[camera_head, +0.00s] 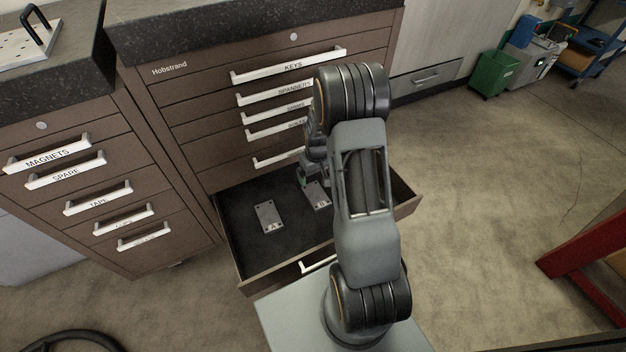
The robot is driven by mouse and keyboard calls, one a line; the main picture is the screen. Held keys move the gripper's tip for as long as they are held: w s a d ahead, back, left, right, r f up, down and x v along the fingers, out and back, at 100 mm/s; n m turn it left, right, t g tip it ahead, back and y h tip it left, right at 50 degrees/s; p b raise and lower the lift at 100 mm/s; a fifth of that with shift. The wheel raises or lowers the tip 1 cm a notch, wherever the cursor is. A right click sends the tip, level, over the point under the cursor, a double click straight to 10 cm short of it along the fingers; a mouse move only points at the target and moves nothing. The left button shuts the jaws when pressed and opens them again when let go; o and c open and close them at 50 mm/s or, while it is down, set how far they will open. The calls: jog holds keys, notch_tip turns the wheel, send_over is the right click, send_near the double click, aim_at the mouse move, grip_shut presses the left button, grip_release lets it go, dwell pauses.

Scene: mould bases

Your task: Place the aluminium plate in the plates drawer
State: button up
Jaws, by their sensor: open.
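The bottom drawer (238,252) of the brown cabinet is pulled open, with a dark lining inside. Two grey metal plates with holes lie flat in it. The left plate (268,216) lies clear. The right plate (318,194) lies just below my gripper and is partly hidden by my arm. Both have small dark marks that I cannot read, and I cannot tell from this view which is the aluminium one. My gripper (308,180) is open over the drawer, close to the far end of the right plate. Its fingertips are small, and I cannot tell whether they touch the plate.
Above the open drawer are shut drawers with white handles, including KEYS (289,66) and SPANNERS (275,92). A second cabinet with a MAGNETS drawer (47,155) stands left. A green bin (494,74) stands far right, and a red frame (590,240) at right. Floor between is clear.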

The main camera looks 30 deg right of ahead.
jog(key=s+a+r+t, duration=0.1)
jog(key=s+a+r, duration=0.2)
jog(key=r, duration=0.4)
jog(key=s+a+r, duration=0.2)
jog(key=a+r, duration=0.2)
jog(key=r, duration=0.4)
jog(key=s+a+r+t, duration=0.1)
jog(key=s+a+r, duration=0.1)
jog(key=s, duration=0.3)
jog(key=s+a+r, duration=0.3)
jog(key=s+r, duration=0.2)
jog(key=s, duration=0.1)
jog(key=shift+s+t, duration=0.25)
jog(key=shift+t, duration=0.15)
